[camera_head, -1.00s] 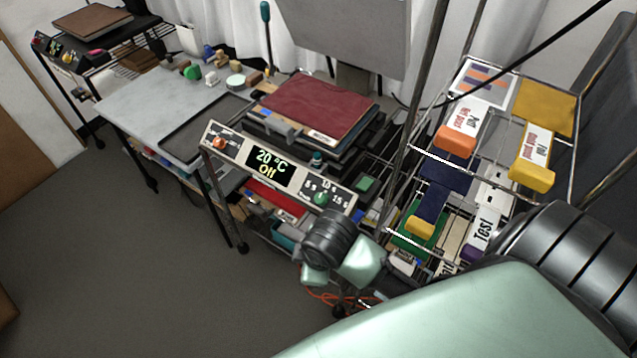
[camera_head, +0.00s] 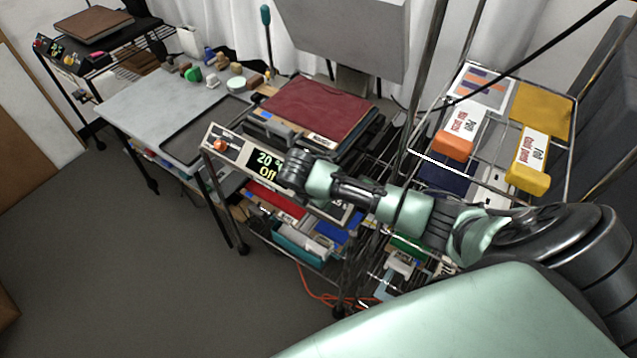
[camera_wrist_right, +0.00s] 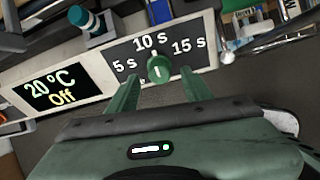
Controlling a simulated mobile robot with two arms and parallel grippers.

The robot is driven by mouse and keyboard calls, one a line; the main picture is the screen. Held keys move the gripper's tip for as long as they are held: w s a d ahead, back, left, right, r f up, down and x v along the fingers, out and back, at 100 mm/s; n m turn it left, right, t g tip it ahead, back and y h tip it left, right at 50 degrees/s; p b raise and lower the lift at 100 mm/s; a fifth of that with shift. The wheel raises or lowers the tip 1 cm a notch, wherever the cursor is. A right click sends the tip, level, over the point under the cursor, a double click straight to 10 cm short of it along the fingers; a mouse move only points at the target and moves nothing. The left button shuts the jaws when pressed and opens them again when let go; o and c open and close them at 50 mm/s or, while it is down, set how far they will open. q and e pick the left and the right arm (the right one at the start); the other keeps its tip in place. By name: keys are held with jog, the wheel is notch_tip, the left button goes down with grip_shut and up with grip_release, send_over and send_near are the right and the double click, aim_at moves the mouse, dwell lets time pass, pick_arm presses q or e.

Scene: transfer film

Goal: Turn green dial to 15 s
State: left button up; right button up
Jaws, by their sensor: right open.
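The green dial (camera_wrist_right: 158,68) shows in the right wrist view on a dark label marked 5 s, 10 s and 15 s. It carries a short pale mark that runs about upright in the picture; I cannot tell exactly which label it indicates. My right gripper (camera_wrist_right: 160,76) is open, with one finger on each side of the dial and a visible gap to it. In the head view my right arm hides the dial, and its gripper is not clearly seen. The display (camera_head: 266,165) on the same panel reads 20 °C and Off. My left gripper is out of view.
An orange knob (camera_head: 219,146) sits at the panel's left end. A dark red plate (camera_head: 318,105) lies on the press behind the panel. A wire rack (camera_head: 435,157) with labelled orange and yellow handles stands to the right.

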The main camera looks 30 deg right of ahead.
jog(key=shift+x, duration=1.25)
grip_shut()
jog(key=shift+m, duration=0.3)
jog(key=m+t, duration=0.1)
jog(key=m, duration=0.4)
jog(key=shift+m+t+h, duration=0.3)
jog(key=shift+m+t, duration=0.3)
jog(key=shift+m, duration=1.3)
